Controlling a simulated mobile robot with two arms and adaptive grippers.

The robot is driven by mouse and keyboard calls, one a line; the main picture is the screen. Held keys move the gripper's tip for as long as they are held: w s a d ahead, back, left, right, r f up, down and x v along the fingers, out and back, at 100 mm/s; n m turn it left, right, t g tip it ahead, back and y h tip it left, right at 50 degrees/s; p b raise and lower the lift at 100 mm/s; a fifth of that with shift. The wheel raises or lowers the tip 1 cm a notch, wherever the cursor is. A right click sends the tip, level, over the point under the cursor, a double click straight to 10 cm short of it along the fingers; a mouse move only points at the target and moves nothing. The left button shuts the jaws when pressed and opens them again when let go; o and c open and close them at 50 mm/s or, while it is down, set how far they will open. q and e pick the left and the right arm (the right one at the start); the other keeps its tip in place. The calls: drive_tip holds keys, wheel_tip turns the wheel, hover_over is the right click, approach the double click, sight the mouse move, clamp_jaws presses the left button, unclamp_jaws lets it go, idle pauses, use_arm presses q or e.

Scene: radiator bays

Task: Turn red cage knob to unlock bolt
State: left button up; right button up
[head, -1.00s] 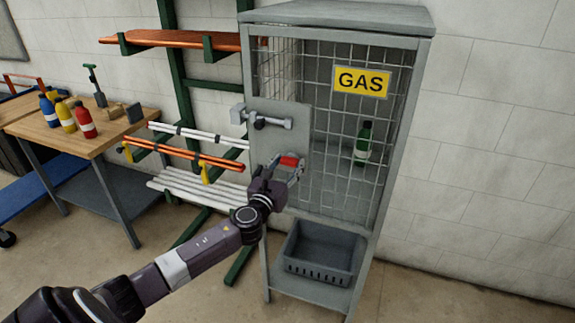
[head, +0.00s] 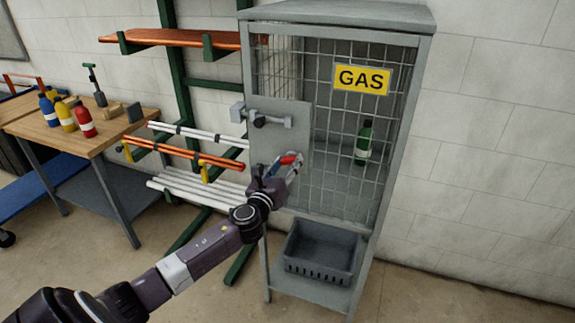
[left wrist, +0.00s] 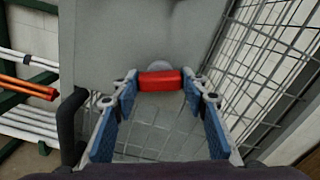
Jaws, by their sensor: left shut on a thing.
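The grey gas cage (head: 345,120) stands with its mesh door facing me. Its red knob (head: 287,160) sits low on the grey lock plate (head: 303,128); it also shows in the left wrist view (left wrist: 160,80) as a red bar lying nearly level in that picture. My left gripper (head: 285,166) is at the knob, with its fingers shut on the two ends of the bar. My right gripper is not in view.
A green bottle (head: 363,142) stands inside the cage behind the mesh. A grey crate (head: 320,252) sits on the shelf below. A pipe rack (head: 185,90) stands close on the left, with a wooden table (head: 80,130) beyond.

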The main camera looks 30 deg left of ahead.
use_arm(q)
drive_tip(key=n, duration=0.3)
drive_tip(key=shift+n, duration=0.4)
drive_tip(key=n, duration=0.3)
drive_tip(key=shift+a+n+b, duration=0.1)
drive_tip(key=shift+n+b, duration=0.2)
drive_tip(key=shift+b, duration=0.1)
drive_tip(key=n, duration=0.5)
drive_tip(key=shift+n, duration=0.7)
drive_tip(key=o, duration=1.2)
drive_tip(key=shift+c, duration=0.2)
drive_tip(key=shift+s+f, duration=0.1)
drive_tip(key=shift+s, duration=0.05)
drive_tip(key=v, duration=1.1)
drive_tip(key=shift+s, duration=0.35)
